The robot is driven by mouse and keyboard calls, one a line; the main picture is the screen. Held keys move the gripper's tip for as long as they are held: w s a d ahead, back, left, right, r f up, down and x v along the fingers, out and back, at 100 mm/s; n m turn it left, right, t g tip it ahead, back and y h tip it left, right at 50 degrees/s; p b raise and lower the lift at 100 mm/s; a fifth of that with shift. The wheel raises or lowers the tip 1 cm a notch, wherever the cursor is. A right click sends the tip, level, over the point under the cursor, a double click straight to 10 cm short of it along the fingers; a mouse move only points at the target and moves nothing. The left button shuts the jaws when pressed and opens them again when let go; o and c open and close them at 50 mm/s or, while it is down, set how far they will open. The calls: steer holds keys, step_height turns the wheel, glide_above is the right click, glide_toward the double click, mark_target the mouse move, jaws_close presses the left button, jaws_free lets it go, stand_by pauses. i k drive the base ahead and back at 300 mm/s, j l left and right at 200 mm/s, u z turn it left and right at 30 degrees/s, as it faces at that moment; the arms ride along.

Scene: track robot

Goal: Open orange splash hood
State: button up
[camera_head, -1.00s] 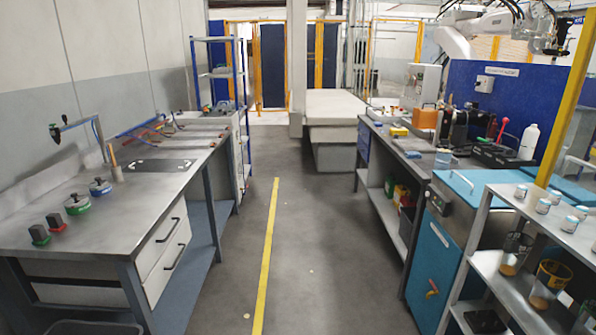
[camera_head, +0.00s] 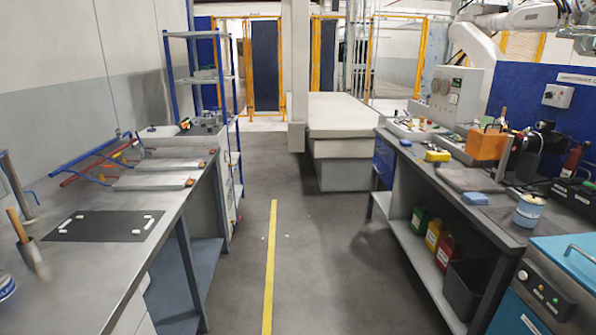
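The orange splash hood (camera_head: 486,145) is a small orange box-like cover on the right workbench, towards its back edge. It appears to be down, but its hinge and any handle are too small to make out. A grey panel with dials (camera_head: 455,96) stands just behind and left of it. Dark machine parts (camera_head: 525,155) stand to its right. My gripper is not in view.
A clear grey aisle with a yellow floor line (camera_head: 270,265) runs between the left bench (camera_head: 150,230) and the right workbench (camera_head: 510,225). A blue machine (camera_head: 570,262) stands at the near right. A white block (camera_head: 345,120) stands at the aisle's far end.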

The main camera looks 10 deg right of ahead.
mark_target(489, 147)
steer(key=i, duration=1.9)
